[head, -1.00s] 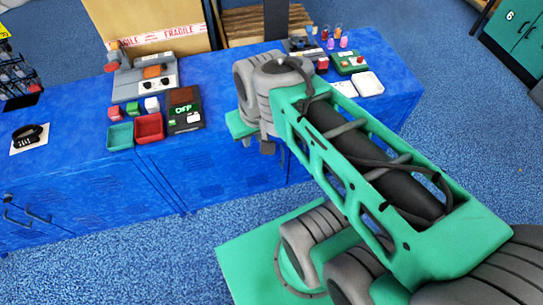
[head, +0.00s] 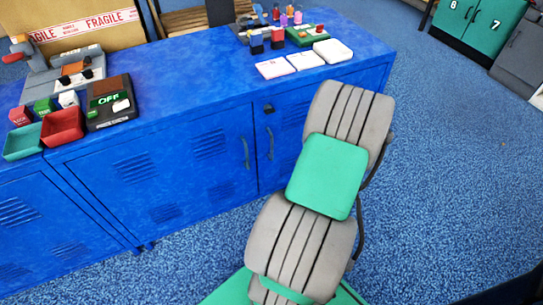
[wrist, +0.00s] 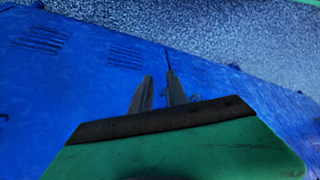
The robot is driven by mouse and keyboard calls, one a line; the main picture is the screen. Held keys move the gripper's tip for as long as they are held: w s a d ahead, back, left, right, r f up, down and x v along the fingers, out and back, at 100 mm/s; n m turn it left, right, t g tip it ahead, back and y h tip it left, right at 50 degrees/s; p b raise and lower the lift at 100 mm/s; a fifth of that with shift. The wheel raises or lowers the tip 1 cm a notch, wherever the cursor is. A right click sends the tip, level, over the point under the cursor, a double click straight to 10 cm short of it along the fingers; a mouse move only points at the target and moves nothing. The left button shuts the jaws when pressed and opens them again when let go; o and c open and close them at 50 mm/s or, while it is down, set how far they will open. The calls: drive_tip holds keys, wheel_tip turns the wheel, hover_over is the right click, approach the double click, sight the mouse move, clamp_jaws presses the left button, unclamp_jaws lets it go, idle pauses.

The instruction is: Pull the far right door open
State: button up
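The far right door (head: 284,128) is on the blue cabinet's right end in the head view. It looks shut, flush with the front, and my arm covers much of it. Its dark upright handle (head: 270,142) is near its left edge. The neighbouring door (head: 205,160) has its own handle (head: 246,152) just left of the seam. My gripper is hidden behind my arm in the head view. In the wrist view my gripper (wrist: 160,76) has two grey fingers apart with a narrow gap, nothing seen between them. Blue vented cabinet metal (wrist: 85,75) lies beyond; which panel, I cannot tell.
The blue cabinet top (head: 190,75) carries red and teal trays, a dark OFF device (head: 110,102), white cards and small bottles. A cardboard box (head: 85,30) stands behind. Blue carpet (head: 450,150) is open to the right. Green cabinets (head: 478,22) stand far right.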

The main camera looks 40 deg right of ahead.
drive_tip(key=b, duration=0.3)
hover_over(272, 159)
drive_tip(key=shift+w+d+f, duration=0.15)
drive_tip(key=shift+f, duration=0.15)
drive_tip(key=shift+w+f, duration=0.1)
clamp_jaws()
idle(1.0)
